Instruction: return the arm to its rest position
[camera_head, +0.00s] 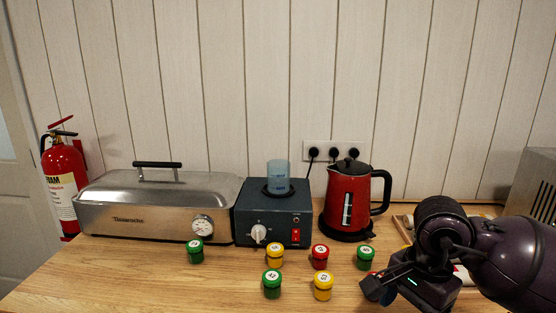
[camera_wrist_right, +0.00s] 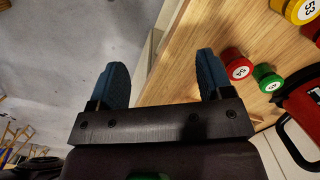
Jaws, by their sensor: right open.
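My right arm (camera_head: 480,255) comes in from the right in the head view, its hand low over the front right of the wooden table (camera_head: 120,282). My right gripper (camera_wrist_right: 162,72) is open in the right wrist view. Its two blue fingers are well apart with nothing between them. Grey floor and the table's edge show past the fingers. My left gripper is not in view.
Small lidded jars stand at the front, including a red jar (camera_head: 320,256) and green jar (camera_head: 365,257). Behind are a steel warmer (camera_head: 140,210), dark heater (camera_head: 272,220) with a blue beaker (camera_head: 278,177), and red kettle (camera_head: 345,205). The front left is clear.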

